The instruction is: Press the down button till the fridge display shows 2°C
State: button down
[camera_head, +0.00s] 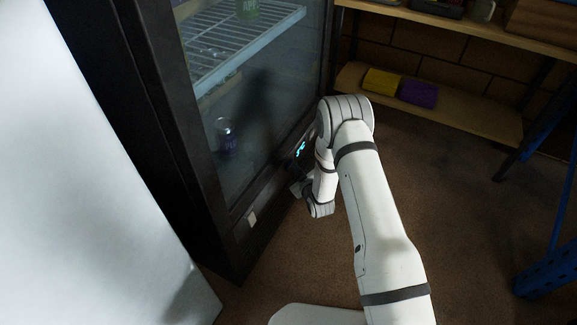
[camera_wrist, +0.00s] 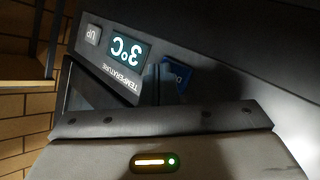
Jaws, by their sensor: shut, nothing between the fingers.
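The black fridge (camera_head: 170,110) stands at left in the head view, with its lit display (camera_head: 300,149) low on the front. In the wrist view the display (camera_wrist: 128,48) appears upside down and reads 3°C, above the word TEMPERATURE. The blue down button (camera_wrist: 177,73) is beside it, partly hidden by my gripper (camera_wrist: 160,80). My gripper is shut and empty, its fingertips right at the down button. I cannot tell whether they touch it. In the head view my gripper (camera_head: 297,187) is by the fridge's lower front, mostly hidden by my arm.
The grey up button (camera_wrist: 93,34) is on the display's other side. Behind the glass are a purple can (camera_head: 226,137) and a green item (camera_head: 247,9). A wooden shelf (camera_head: 450,112) holds a yellow and a purple item. Brown floor (camera_head: 460,220) is open at right.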

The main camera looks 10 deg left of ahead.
jog(key=shift+w+a, duration=0.15)
jog(key=shift+a, duration=0.25)
dwell(0.4)
jog(key=shift+d, duration=0.1)
jog(key=shift+s+d+b, duration=0.3)
jog(key=shift+d, duration=0.4)
jog(key=d, duration=0.1)
jog(key=s+d, duration=0.1)
jog(key=d, duration=0.2)
jog(key=shift+s+d, duration=0.35)
dwell(0.8)
